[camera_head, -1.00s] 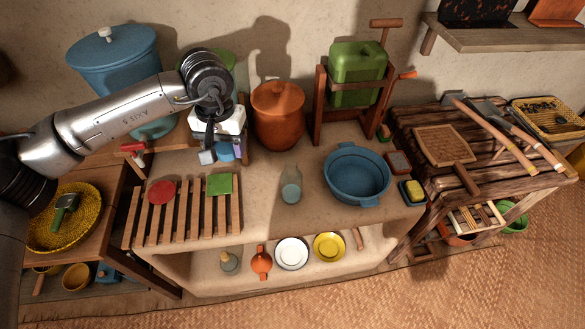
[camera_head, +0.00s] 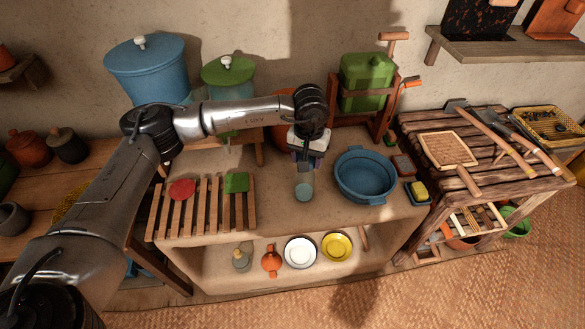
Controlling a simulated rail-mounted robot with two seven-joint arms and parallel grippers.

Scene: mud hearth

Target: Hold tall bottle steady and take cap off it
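A pale, see-through bottle (camera_head: 303,190) stands upright on the clay counter, left of the blue basin. Its upper part and any cap are hidden behind my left gripper (camera_head: 303,164). The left gripper points down at the bottle's top from above. Its fingers are small and dark here, so I cannot tell whether they are open or touch the bottle. My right gripper is not in view.
A slatted rack (camera_head: 205,208) with a red piece and a green piece is left of the bottle. A blue basin (camera_head: 365,175) is close on the right. The lower shelf holds a grey bottle (camera_head: 241,259), an orange bottle (camera_head: 271,260) and plates.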

